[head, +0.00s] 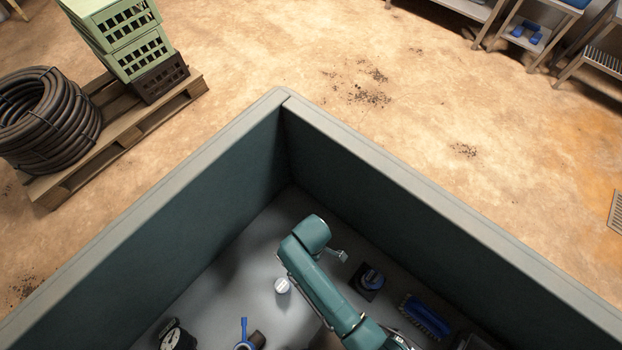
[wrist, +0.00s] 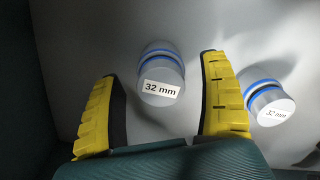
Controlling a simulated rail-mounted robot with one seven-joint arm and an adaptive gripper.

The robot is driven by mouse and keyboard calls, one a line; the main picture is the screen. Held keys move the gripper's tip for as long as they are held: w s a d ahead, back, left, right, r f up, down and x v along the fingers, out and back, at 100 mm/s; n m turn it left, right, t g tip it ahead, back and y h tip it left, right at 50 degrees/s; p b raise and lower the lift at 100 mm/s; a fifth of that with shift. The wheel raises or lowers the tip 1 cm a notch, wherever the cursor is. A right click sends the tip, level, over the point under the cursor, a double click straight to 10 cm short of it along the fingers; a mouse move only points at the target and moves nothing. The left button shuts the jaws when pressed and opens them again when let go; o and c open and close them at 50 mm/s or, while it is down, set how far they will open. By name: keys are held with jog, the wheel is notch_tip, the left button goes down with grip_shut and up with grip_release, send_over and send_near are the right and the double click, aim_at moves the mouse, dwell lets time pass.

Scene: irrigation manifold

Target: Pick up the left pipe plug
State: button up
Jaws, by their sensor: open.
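Two grey pipe plugs with blue rings and white "32 mm" labels show in the wrist view. The left pipe plug (wrist: 161,76) lies between and a little beyond the tips of my gripper (wrist: 158,68), whose yellow fingers are open with gaps on both sides. The other pipe plug (wrist: 268,100) is outside the right finger, tilted in the picture. Both sit on a grey surface. In the head view one pale plug (head: 282,286) shows left of my arm; I cannot tell which plug it is. My arm hides the gripper there.
High teal bin walls (head: 390,200) surround the grey floor. Right of my arm are a dark block with a blue-ringed part (head: 369,281) and a blue brush (head: 425,316). A black gauge (head: 176,337) and a blue-handled valve (head: 244,335) lie at lower left.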

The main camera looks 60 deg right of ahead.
jog(key=c, duration=1.3)
